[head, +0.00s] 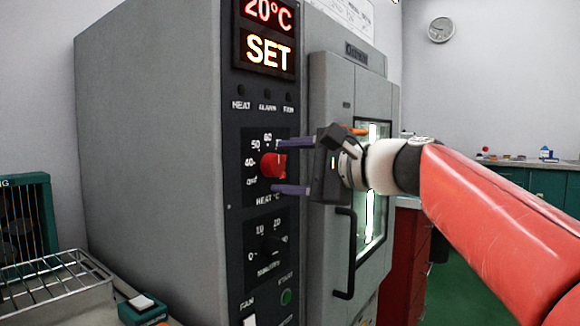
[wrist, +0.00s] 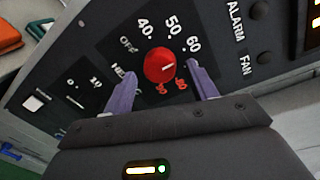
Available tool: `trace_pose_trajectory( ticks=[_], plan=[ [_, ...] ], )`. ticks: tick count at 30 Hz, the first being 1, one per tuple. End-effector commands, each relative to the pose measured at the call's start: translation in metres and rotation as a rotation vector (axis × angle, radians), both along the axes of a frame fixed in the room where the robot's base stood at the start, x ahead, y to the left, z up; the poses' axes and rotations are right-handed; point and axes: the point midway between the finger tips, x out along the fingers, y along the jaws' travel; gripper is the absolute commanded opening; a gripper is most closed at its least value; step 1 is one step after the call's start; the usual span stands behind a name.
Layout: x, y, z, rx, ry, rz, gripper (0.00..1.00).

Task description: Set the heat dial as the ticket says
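The red heat dial (head: 272,166) sits on the black panel of a grey oven (head: 150,130). In the wrist view the dial (wrist: 158,63) has a white pointer aimed right, near or slightly past the 60 mark; the exact setting is unclear. Its scale runs from off through 40, 50 and 60 to red marks. My gripper (head: 280,166) is open, its purple fingers on either side of the dial with visible gaps. The wrist view also shows my gripper (wrist: 162,75) this way. The display (head: 267,35) reads 20°C and SET. No readable ticket shows.
The oven door has a black handle (head: 346,255). A wire rack (head: 55,285) stands at lower left. A printed sheet (head: 350,14) above the door is unreadable.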

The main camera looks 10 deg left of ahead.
Motion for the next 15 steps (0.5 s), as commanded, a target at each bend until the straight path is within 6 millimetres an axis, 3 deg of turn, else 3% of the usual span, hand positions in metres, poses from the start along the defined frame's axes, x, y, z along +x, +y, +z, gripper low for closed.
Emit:
trace_pose_trajectory(
  ticks=[8,15],
  plan=[
    [-0.002,-0.003,0.001,0.001,-0.001,0.000,0.57],
    [-0.014,-0.037,0.002,0.001,-0.004,-0.004,0.57]
  ],
)
